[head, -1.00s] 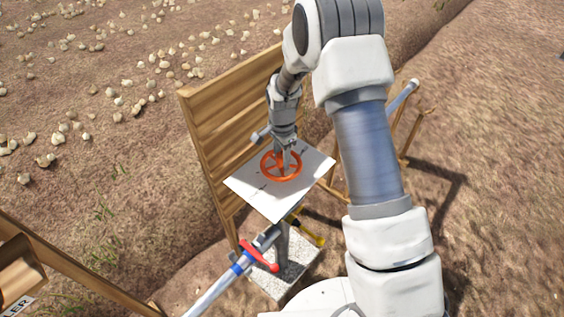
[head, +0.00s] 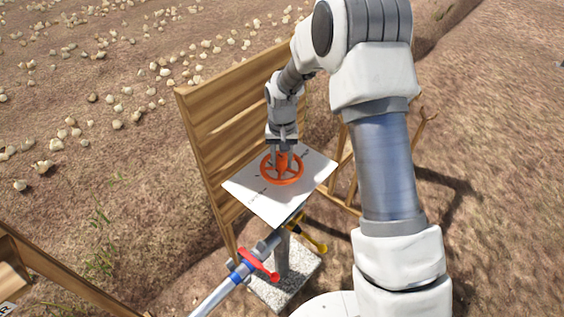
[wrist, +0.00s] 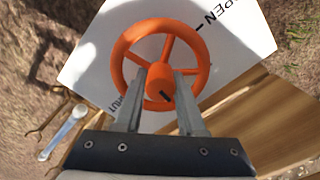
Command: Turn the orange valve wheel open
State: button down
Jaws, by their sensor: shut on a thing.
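The orange valve wheel (head: 267,176) lies flat over a white plate (head: 310,178). In the wrist view the orange valve wheel (wrist: 201,54) shows its rim, spokes and hub, with a black mark on the hub. The white plate (wrist: 88,62) carries the word "OPEN" at upper right and partly hidden lettering at lower left. My gripper (head: 283,168) points down into the wheel from above. In the wrist view my gripper's two fingers (wrist: 160,80) stand on either side of the hub, shut on it. The fingers cover part of the lower rim.
A wooden slatted panel (head: 225,120) stands close behind and left of the plate. Below are a pipe with a red lever (head: 258,264), a yellow handle (head: 308,236) and a concrete block (head: 290,286). Bulbs lie scattered on the soil.

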aim_at(281, 157)
jog(key=n, duration=0.4)
jog(key=shift+n, duration=0.4)
jog(key=n, duration=0.4)
jog(key=shift+a+n, duration=0.1)
jog(key=shift+n, duration=0.2)
jog(key=n, duration=0.4)
jog(key=n+p, duration=0.1)
jog(key=n, duration=0.4)
jog(key=shift+n, duration=0.4)
jog(key=c, duration=0.5)
grip_release()
jog(key=shift+s, duration=0.1)
notch_tip(281, 157, up, 18)
jog(key=p, duration=0.1)
jog(key=shift+f, duration=0.25)
